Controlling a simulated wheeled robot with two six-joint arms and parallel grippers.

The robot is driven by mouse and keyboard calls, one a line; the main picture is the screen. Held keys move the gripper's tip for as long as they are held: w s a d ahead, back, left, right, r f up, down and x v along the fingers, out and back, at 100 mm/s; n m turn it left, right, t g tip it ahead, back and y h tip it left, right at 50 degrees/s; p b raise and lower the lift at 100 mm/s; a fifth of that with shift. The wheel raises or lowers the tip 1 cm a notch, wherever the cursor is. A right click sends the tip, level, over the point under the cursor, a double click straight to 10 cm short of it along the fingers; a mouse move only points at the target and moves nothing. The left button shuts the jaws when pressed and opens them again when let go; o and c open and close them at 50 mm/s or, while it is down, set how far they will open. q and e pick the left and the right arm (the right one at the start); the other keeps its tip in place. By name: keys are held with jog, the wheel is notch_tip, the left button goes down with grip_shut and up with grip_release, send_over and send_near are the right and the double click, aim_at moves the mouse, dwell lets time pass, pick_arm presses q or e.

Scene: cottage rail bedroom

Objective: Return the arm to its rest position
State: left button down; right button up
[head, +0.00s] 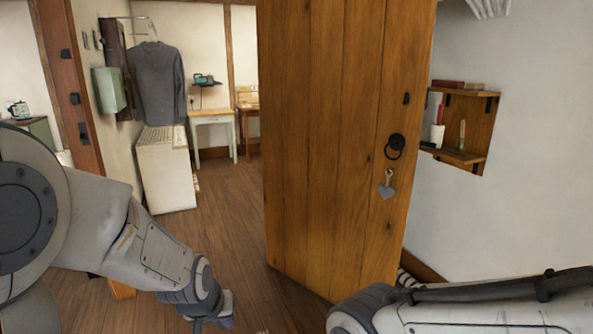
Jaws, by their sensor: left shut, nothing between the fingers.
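My left arm comes in from the left edge and reaches down to the bottom of the head view. Its gripper (222,322) is low over the wooden floor, shut and empty, and partly cut off by the bottom edge. It is apart from the door. My right arm crosses the bottom right corner; its gripper is out of view.
A wall shelf (465,125) is at right. A white cabinet (165,180) and table (213,118) stand beyond clear floor (215,225).

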pick_arm(q)
jog(key=s+a+f+m+g, duration=0.2)
jog(key=s+a, duration=0.2)
jog(key=s, duration=0.5)
jog(key=s+d+r+m+g, duration=0.1)
jog(key=s+d+r+m, duration=0.2)
jog(key=s+d, duration=0.4)
jog(key=s+d+r+m+g, duration=0.2)
jog(key=s+d+r+m, duration=0.15)
jog(key=s+d, duration=0.3)
notch_tip(320, 180, up, 14)
jog(key=p, duration=1.4)
jog(key=shift+d+f, duration=0.15)
jog(key=shift+d, duration=0.05)
